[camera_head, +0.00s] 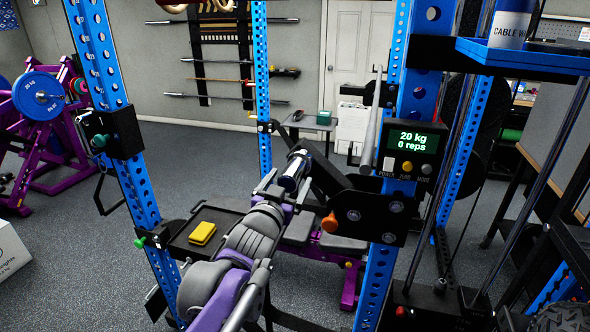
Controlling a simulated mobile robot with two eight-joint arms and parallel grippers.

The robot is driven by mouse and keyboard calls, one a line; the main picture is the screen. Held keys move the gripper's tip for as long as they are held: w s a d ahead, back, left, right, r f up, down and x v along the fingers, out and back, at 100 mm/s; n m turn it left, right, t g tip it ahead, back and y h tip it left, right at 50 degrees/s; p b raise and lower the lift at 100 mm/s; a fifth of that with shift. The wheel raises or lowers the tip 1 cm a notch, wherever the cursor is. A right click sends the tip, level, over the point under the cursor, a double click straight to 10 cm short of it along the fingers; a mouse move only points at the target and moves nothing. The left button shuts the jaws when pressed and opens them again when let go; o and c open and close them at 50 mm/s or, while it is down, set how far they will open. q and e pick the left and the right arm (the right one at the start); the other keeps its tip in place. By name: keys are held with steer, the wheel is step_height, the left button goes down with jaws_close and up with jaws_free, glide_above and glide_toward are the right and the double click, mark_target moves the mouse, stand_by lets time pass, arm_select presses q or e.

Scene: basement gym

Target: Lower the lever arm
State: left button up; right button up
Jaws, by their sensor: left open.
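The black lever arm (335,182) is joined to the right blue upright at a plate with an orange knob (329,222). It slants up and left from there. A short silver cylinder (295,171) shows near its far left end. My left gripper (282,189) is open at the silver cylinder, its fingers on either side of it in the picture. I cannot tell whether they touch it. My grey and purple left arm hides part of the space below. A display (412,142) on the right upright reads 20 kg and 0 reps. My right gripper is out of view.
The left blue upright (120,130) stands close to my left arm. A black tray (190,238) holds a yellow object (202,233). A grey-padded bench (343,243) lies beyond my gripper. Cable-machine posts crowd the right side. Open floor (160,165) shows behind the left upright.

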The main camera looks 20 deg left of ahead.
arm_select(q)
steer(key=w, duration=0.5)
steer(key=shift+d+p, duration=0.1)
steer(key=shift+p, duration=0.2)
steer(key=shift+s, duration=0.1)
jaws_close()
